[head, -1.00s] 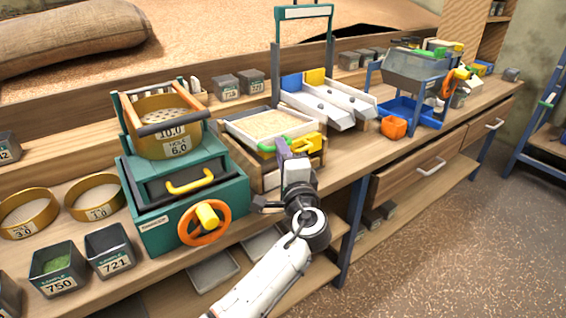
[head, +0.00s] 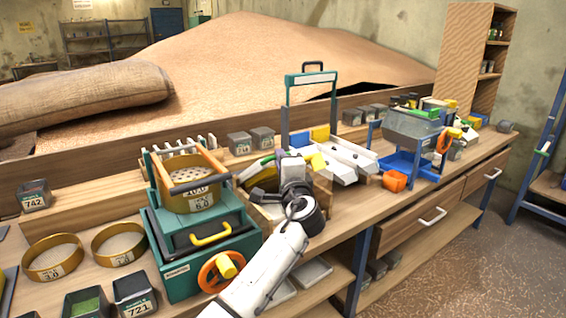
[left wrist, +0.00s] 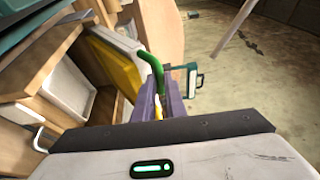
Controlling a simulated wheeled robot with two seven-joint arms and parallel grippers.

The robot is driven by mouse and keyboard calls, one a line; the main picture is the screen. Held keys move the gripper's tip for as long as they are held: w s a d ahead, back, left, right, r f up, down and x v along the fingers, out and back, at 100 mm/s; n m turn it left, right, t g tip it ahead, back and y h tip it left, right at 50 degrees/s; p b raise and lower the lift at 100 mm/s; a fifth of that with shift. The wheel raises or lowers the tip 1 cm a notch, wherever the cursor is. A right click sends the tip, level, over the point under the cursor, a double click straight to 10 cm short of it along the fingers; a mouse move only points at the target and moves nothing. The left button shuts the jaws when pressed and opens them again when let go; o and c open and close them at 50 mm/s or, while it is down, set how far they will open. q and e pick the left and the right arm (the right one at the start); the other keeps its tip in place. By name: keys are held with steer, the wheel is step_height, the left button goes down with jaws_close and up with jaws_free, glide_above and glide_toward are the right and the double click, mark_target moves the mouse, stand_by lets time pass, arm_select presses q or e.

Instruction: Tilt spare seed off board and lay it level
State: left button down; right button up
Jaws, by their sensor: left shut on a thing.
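The board, white-framed with a green edge (head: 250,169), is at the wooden stand beside the teal sieve machine. Its white rim slants in the head view, so it looks tilted. My right gripper is not in view.
The teal sieve machine (head: 200,240) with an orange wheel stands close on the left. A tall teal frame (head: 287,108) rises behind. The bench front right of my arm is clear.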

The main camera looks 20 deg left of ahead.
arm_select(q)
steer(key=shift+w+a+r, duration=0.1)
steer(key=shift+a+r, duration=0.15)
steer(key=shift+r, duration=0.3)
steer(key=shift+w+a+r, duration=0.1)
steer(key=shift+a+r, duration=0.1)
steer(key=shift+r, duration=0.35)
steer(key=c, duration=1.8)
jaws_free()
steer(key=shift+w+f, duration=0.1)
steer(key=shift+f, duration=0.1)
steer(key=shift+d+f, duration=0.1)
steer(key=shift+f, duration=0.05)
steer(key=b+v, duration=0.1)
steer(key=v, duration=0.9)
steer(key=shift+f, duration=0.15)
steer(key=shift+f, duration=0.1)
